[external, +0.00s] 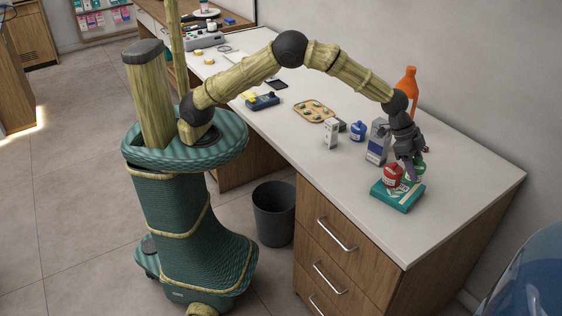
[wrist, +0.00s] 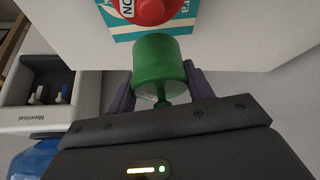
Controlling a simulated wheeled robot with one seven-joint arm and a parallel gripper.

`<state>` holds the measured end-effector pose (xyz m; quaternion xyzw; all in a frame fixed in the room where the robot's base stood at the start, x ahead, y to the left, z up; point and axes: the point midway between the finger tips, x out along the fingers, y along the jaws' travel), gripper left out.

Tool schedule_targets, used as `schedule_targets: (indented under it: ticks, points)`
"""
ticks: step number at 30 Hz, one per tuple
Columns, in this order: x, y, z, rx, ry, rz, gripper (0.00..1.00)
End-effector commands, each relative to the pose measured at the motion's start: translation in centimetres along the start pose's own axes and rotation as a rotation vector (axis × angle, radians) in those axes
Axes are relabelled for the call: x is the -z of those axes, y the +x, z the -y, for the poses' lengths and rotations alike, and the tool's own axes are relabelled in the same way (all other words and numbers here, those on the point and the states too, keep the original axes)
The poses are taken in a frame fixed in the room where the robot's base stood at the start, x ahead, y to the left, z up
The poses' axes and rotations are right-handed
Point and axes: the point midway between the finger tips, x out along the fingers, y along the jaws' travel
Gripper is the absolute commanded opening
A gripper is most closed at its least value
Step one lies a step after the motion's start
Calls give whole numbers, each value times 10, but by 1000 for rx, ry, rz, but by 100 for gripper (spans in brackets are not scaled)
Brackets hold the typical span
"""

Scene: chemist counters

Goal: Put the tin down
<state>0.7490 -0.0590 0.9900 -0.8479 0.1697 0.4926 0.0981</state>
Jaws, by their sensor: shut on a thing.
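My gripper (external: 411,176) is at the right end of the counter, beside a red tin with a white label (external: 392,175). Its fingers, at both sides of a green tin (wrist: 160,62) in the wrist view, are shut on it. The green tin also shows partly at the fingers in the external view (external: 419,167). The red tin stands on a teal box (external: 398,200) lying flat on the counter; it also shows at the top of the wrist view (wrist: 150,8). The green tin is close to the teal box; I cannot tell whether it touches it.
A grey-blue carton (external: 376,143), a blue bottle (external: 358,131) and a white box (external: 330,134) stand left of my gripper. The white counter (external: 462,185) is bare to the right, ending at a front edge above drawers.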

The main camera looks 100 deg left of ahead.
Motion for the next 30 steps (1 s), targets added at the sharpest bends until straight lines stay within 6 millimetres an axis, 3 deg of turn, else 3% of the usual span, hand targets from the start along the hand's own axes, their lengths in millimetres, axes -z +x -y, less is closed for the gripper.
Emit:
schedule_targets:
  ticks: [3,14,22,30]
  points:
    - [-7,12,0,0,-1,0,22]
    - [-9,16,0,1,1,-1,22]
    - [-25,44,0,0,-1,0,22]
    - [-26,46,0,1,0,-2,22]
